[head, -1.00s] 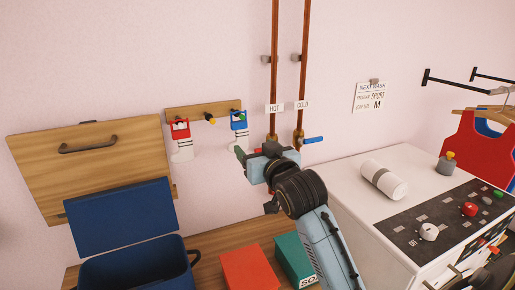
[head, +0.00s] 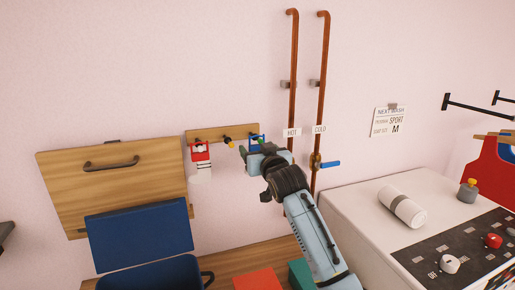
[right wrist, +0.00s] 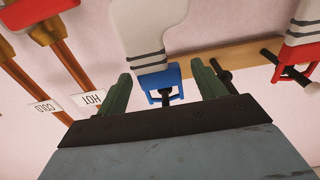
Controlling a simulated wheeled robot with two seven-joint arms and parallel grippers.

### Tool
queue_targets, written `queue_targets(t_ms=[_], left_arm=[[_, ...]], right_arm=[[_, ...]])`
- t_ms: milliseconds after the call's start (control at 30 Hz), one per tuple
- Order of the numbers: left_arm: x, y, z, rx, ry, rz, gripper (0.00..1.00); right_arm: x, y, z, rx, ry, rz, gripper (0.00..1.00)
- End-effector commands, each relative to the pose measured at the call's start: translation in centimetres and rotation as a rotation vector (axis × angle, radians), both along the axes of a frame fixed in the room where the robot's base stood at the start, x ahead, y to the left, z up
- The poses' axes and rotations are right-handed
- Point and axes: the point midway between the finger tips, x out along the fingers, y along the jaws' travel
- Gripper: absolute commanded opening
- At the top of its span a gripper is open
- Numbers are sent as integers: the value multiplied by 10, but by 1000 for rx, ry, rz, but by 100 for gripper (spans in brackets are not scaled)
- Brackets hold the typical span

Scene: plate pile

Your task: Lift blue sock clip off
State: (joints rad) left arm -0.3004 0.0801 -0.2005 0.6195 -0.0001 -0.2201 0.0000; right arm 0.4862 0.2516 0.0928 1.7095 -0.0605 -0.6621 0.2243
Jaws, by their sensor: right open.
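The blue sock clip (head: 257,138) hangs on the right part of the wooden peg rail (head: 208,135). It is partly hidden behind my right gripper (head: 254,147) in the head view. In the right wrist view, which is upside down, the blue clip (right wrist: 158,92) holds a white sock (right wrist: 150,25) with dark stripes. The green fingers of my right gripper (right wrist: 162,88) are open, one on each side of the clip, with gaps showing. They do not grip it. My left gripper is not in view.
A red sock clip (head: 200,152) with a white sock hangs left on the rail. Copper pipes (head: 293,85) run up the wall just right of the gripper. A blue bin lid (head: 138,235) stands at lower left. The white washer (head: 360,205) is at right.

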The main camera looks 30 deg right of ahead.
Motion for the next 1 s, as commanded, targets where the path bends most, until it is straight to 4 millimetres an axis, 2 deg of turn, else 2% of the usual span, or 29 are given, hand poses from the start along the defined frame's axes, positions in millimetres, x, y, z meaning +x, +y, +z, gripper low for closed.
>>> queue_targets(t_ms=[167, 433, 800, 1000], left_arm=[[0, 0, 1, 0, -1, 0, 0], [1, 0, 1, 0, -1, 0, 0], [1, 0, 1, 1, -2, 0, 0], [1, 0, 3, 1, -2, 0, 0]], right_arm=[[7, -2, 0, 0, -1, 0, 69], [7, -2, 0, 0, 0, 0, 68], [7, -1, 0, 0, 0, 0, 21], [7, -1, 1, 0, 0, 0, 21]])
